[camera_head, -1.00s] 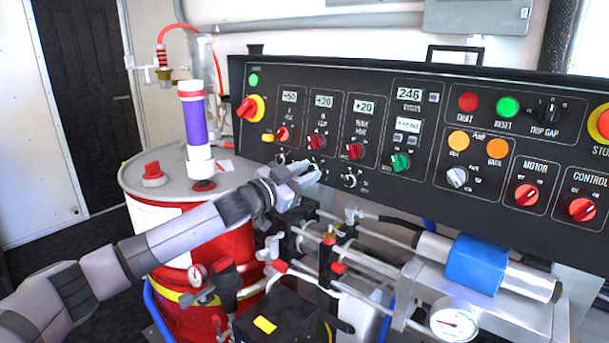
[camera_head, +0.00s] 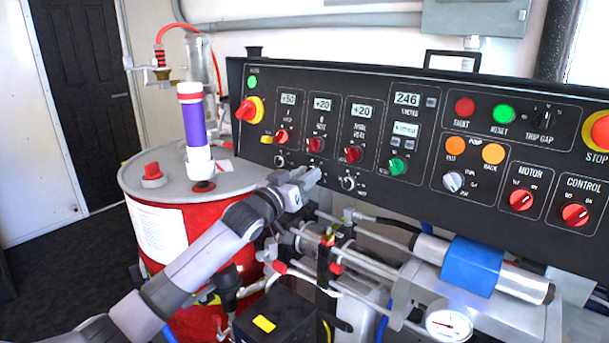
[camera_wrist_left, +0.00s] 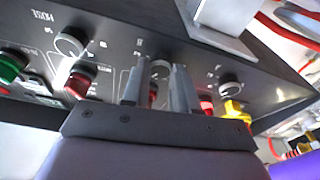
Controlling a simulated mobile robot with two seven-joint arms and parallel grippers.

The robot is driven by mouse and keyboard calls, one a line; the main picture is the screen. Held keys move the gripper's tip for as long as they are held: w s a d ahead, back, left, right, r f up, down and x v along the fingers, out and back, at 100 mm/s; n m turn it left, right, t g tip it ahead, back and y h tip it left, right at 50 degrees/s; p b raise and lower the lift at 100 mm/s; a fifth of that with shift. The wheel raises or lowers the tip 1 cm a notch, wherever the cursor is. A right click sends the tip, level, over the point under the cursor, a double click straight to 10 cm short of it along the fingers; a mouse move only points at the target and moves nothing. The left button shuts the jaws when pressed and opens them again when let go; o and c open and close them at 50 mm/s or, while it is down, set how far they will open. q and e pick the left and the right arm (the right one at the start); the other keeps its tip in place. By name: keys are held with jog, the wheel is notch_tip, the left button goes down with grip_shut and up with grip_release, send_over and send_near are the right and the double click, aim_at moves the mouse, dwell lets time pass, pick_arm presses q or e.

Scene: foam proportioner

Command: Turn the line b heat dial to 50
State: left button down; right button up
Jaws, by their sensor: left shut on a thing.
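The black control panel (camera_head: 380,190) has three heat columns with green-grey displays. The left display (camera_head: 288,99) reads +50. The middle display (camera_head: 323,104) and right display (camera_head: 362,111) each read +20. My left gripper (camera_head: 312,175) is at the small dial under the middle column, and its hand hides that dial in the head view. In the left wrist view my left gripper (camera_wrist_left: 159,85) has its two fingers on either side of the small middle dial (camera_wrist_left: 159,67), shut on it. My right gripper is not in view.
Small dials (camera_head: 279,160) and (camera_head: 347,183) sit on either side of the gripper. Red knobs (camera_head: 316,145) are just above. Pipes and a black box (camera_head: 272,325) are below, and a red drum (camera_head: 180,235) with a purple cylinder (camera_head: 194,127) is at left.

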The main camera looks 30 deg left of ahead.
pick_arm(q)
jog(key=shift+r, duration=0.1)
jog(key=c, duration=0.9)
grip_release()
jog(key=shift+o, duration=0.2)
jog(key=shift+s, duration=0.1)
jog(key=s+b, duration=0.1)
jog(key=s, duration=0.6)
jog(key=shift+a+f, duration=0.15)
jog(key=shift+f, duration=0.25)
